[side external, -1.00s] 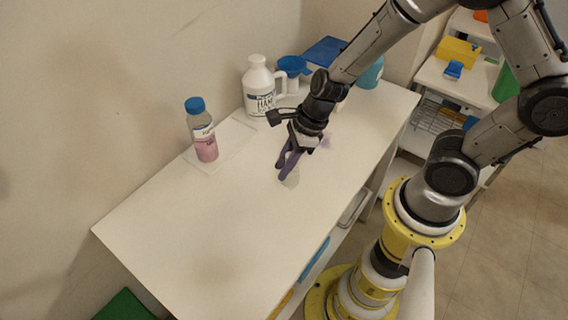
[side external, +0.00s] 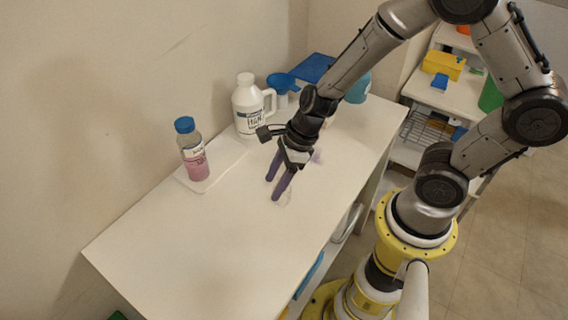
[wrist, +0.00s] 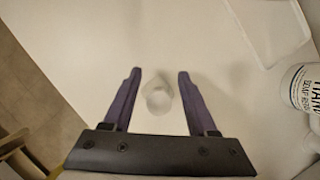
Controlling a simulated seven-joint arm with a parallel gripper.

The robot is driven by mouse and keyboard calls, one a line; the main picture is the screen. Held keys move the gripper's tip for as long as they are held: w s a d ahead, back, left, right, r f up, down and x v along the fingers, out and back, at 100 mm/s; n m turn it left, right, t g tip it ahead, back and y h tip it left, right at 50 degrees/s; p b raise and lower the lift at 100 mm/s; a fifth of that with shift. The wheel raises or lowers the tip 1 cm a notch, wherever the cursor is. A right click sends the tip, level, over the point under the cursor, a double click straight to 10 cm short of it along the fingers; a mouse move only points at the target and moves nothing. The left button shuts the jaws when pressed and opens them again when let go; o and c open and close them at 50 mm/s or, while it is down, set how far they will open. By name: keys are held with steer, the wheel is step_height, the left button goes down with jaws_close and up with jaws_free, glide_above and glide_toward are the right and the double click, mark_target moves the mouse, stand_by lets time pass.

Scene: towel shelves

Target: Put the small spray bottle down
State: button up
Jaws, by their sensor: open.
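The small spray bottle shows in the wrist view as a pale, translucent round shape (wrist: 159,96) on the white table top. It lies between the two purple fingers of my gripper (wrist: 159,73), with a visible gap on each side. In the side external view my gripper (side external: 272,190) is low over the table, fingers spread and pointing down. The bottle is only a faint clear shape (side external: 286,198) beside the fingertips there, partly hidden by them. The gripper is open and holds nothing.
A pink-liquid bottle with a blue cap (side external: 194,160) stands on a thin white tray (side external: 228,158) at the left. A white jug (side external: 249,110), a blue cup (side external: 281,84) and a teal container (side external: 358,88) stand behind. The front left of the table (side external: 190,255) is clear.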

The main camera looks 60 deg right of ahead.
steer(key=s+d+r+n+t+h, duration=0.1)
steer(key=s+d+r+n, duration=0.3)
steer(key=s+r+n, duration=0.3)
steer(key=s+d+r+n+t+h, duration=0.1)
steer(key=s+d+r+n, duration=0.3)
steer(key=r+n, duration=1)
steer(key=s+n+h, duration=0.1)
steer(key=s+n, duration=0.2)
steer(key=n, duration=0.2)
steer(key=shift+s+r+t, duration=0.15)
steer(key=shift+t, duration=0.15)
stand_by(1.1)
